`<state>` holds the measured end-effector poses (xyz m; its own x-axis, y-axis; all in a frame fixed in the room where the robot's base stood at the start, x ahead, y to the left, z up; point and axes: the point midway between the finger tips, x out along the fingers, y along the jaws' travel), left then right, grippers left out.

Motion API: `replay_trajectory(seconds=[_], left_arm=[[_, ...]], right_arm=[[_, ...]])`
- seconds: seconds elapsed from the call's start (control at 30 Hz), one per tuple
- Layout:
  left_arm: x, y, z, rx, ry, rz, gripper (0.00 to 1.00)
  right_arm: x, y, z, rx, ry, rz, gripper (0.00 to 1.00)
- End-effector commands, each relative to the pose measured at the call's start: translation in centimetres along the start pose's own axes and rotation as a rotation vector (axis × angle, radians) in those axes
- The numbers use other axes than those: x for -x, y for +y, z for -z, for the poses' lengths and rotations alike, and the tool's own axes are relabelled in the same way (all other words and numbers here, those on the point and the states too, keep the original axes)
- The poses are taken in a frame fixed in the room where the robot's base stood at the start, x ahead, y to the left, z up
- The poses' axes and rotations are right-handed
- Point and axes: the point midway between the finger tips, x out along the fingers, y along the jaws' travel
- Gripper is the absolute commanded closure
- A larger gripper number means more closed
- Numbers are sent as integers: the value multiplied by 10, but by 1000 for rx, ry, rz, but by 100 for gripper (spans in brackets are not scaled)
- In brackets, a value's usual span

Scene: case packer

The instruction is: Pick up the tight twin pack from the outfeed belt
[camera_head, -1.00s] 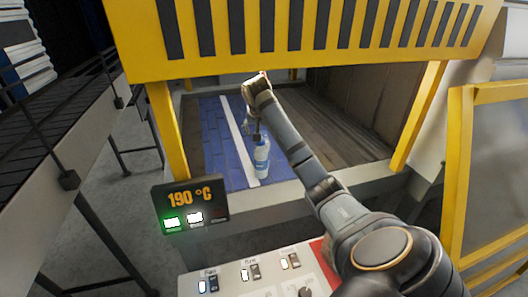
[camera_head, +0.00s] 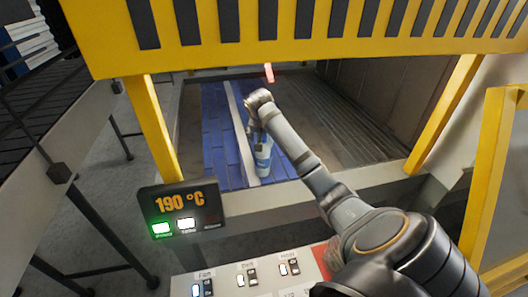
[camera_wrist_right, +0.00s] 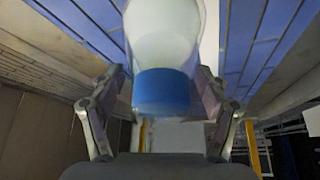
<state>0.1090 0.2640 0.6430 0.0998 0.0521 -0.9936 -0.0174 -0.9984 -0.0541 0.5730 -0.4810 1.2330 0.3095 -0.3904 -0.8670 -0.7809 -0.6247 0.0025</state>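The pack (camera_head: 263,161) stands upright on the blue outfeed belt, showing as a clear bottle shape with a pale blue label. In the right wrist view a bottle of it with a blue cap (camera_wrist_right: 162,92) fills the middle; a second bottle cannot be made out, nor how tight the wrap is. My right gripper (camera_head: 259,138) is down at the top of the pack. In the wrist view its fingers (camera_wrist_right: 162,82) stand on either side of the cap and neck, close to the bottle; whether they press on it cannot be told. My left gripper is not in view.
The blue belt (camera_head: 215,135) has a white rail (camera_head: 238,125) just left of the pack. A yellow striped guard beam (camera_head: 300,45) crosses above, with yellow posts at both sides. A 190 °C display (camera_head: 182,208) and switch panel (camera_head: 255,279) stand in front.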

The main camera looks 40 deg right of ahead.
Motion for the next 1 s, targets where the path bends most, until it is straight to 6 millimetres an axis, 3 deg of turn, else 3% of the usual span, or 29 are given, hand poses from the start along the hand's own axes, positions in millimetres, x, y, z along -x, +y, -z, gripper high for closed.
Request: replay_trajectory(seconds=[0.03, 0.1, 0.23, 0.5, 0.83, 1.0], left_arm=[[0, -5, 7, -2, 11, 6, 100], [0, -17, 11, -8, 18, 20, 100], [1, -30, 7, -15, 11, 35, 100], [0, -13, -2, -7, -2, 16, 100], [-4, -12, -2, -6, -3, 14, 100], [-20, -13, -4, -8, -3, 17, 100]], right_arm=[[0, 0, 0, 0, 0, 0, 37], [0, 0, 0, 0, 0, 0, 46], [0, 0, 0, 0, 0, -1, 64], [-1, 1, -1, 0, -3, -3, 100], [2, 0, 1, 0, -3, 0, 100], [28, -1, 17, -3, 4, 5, 100]])
